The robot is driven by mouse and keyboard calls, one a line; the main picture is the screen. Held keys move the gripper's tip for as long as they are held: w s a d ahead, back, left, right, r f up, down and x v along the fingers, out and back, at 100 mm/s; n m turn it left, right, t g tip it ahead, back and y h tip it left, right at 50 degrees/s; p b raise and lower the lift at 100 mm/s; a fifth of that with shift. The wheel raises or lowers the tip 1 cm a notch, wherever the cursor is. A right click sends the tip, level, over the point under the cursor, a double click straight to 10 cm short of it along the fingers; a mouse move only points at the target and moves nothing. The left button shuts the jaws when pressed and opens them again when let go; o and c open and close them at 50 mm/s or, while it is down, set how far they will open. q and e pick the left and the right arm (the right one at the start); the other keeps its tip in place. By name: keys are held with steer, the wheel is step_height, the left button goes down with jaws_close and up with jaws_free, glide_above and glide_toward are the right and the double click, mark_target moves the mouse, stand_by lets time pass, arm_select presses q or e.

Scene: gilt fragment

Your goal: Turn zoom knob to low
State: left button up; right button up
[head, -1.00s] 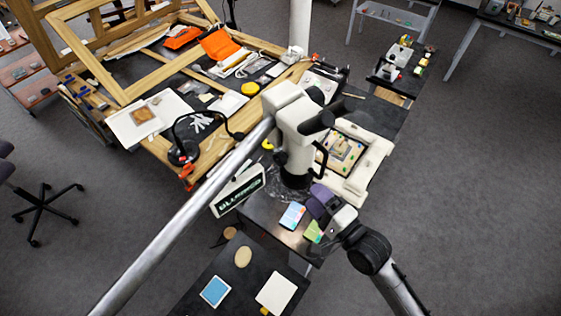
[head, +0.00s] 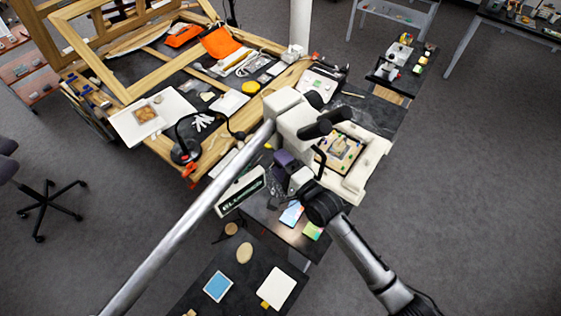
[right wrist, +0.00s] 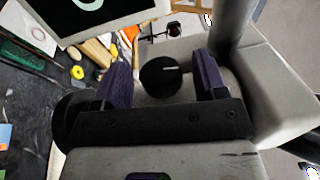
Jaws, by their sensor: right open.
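The zoom knob (right wrist: 160,78) is a round black knob with a short white line, seen in the right wrist view. The line lies nearly level in that picture, running from the knob's middle toward the right. The knob sits on the pale microscope body (head: 293,118). My right gripper (right wrist: 163,75) is open, with one purple finger on each side of the knob and a visible gap on both sides. In the head view, my right gripper (head: 284,164) is at the microscope's near side, where the knob is hidden. My left gripper is not in view.
A long metal tube (head: 190,218) crosses from lower left to the microscope. A sign panel (head: 240,191) stands left of my gripper. Below are a dark table with coloured cards (head: 313,231) and a lower dark surface with a blue square (head: 218,287). A wooden frame lies behind.

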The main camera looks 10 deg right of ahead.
stand_by(0.3)
steer(key=c, duration=0.9)
steer(key=shift+w+a+r+g+h, duration=0.1)
steer(key=shift+g+h, duration=0.5)
steer(key=shift+g, duration=0.6)
steer(key=shift+g+h, duration=0.4)
steer(key=shift+g, duration=0.1)
steer(key=o, duration=0.9)
